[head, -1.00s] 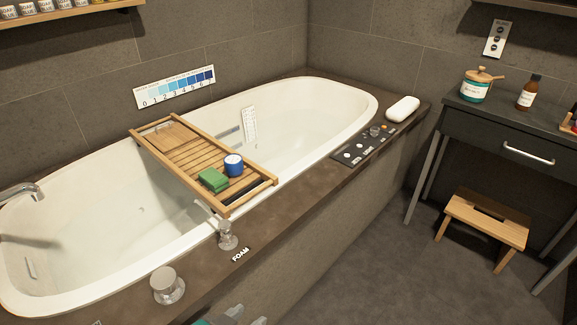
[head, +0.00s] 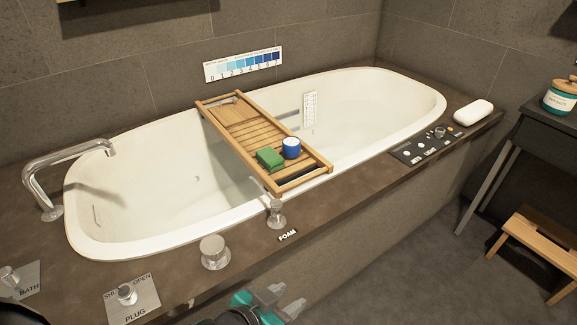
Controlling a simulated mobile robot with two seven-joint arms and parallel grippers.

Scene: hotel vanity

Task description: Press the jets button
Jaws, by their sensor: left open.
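A black control panel (head: 426,147) lies on the right part of the tub's front ledge. It carries several small round buttons, a grey knob (head: 439,132) and an orange spot; its labels are too small to read, so I cannot tell which button is the jets one. My left gripper (head: 286,297), grey with teal parts, is open and empty at the bottom edge, in front of the tub's side. It is well apart from the panel, lower and to its left. My right gripper is not in view.
The white bathtub (head: 175,225) has a wooden tray (head: 240,125) across it, with a green sponge (head: 270,158) and a blue cup (head: 291,148). A FOAM dispenser (head: 276,215) and a knob (head: 214,252) stand on the ledge. A wooden stool (head: 540,245) is at right.

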